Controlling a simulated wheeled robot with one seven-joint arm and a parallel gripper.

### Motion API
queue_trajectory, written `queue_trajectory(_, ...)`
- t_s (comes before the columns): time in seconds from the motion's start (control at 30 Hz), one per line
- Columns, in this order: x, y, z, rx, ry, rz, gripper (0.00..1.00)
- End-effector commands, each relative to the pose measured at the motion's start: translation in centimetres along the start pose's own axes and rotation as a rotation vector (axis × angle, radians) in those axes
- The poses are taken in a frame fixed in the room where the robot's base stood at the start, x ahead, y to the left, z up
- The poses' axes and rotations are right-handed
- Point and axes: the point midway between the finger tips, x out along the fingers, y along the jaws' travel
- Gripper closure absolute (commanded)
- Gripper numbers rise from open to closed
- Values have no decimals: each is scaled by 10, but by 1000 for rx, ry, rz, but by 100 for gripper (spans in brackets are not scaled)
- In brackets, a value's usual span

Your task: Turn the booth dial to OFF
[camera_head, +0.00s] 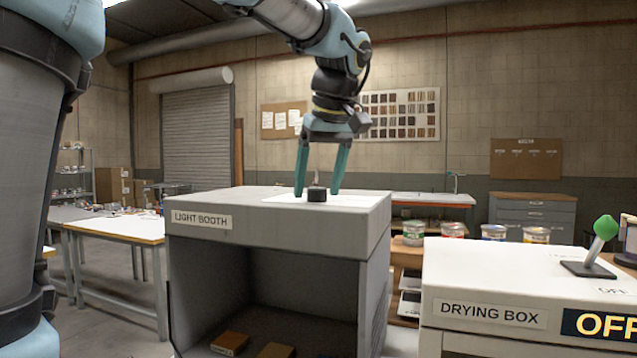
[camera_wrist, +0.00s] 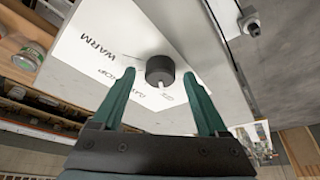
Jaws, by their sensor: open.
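The booth dial is a short black round knob (camera_head: 317,194) on a white plate on top of the light booth (camera_head: 300,216). In the wrist view the knob (camera_wrist: 160,70) shows a small white pointer mark toward the bottom of the picture. Printed words lie around it; WARM is readable, the others are upside down or partly cut off. My gripper (camera_head: 317,193) points down, open and empty, with one teal finger on each side of the knob. In the wrist view my gripper (camera_wrist: 158,74) shows gaps between both fingertips and the knob.
A drying box (camera_head: 470,282) with a green-knobbed lever (camera_head: 604,232) and an OFF sign stands at the right. Paint cans (camera_head: 414,232) stand behind, between the booth and the box. Small brown blocks (camera_head: 229,343) lie inside the booth. A white table (camera_head: 110,226) is at the left.

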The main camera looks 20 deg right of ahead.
Motion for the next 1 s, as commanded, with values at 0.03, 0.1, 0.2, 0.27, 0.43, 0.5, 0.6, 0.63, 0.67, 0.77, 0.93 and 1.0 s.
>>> queue_trajectory(0.03, 0, 0, 0, 0, 0, 0, 24)
queue_trajectory(0.1, -1, 0, 0, 0, 1, 1, 24)
queue_trajectory(0.2, -6, 0, 0, 0, 2, 3, 24)
queue_trajectory(0.27, -12, 1, 0, 0, 2, 3, 24)
queue_trajectory(0.43, -44, 1, 0, -1, 4, 5, 24)
queue_trajectory(0.5, -58, 1, 0, 0, 2, 4, 24)
queue_trajectory(0.6, -77, 1, 0, 0, 2, 4, 24)
queue_trajectory(0.63, -82, 1, 0, 0, 2, 4, 24)
queue_trajectory(0.67, -87, 1, 0, 1, 1, 3, 24)
queue_trajectory(0.77, -98, 1, 0, 1, 1, 1, 24)
queue_trajectory(0.93, -108, 0, 0, 1, 0, 0, 24)
queue_trajectory(1.0, -108, 0, 0, 1, 0, 0, 24)
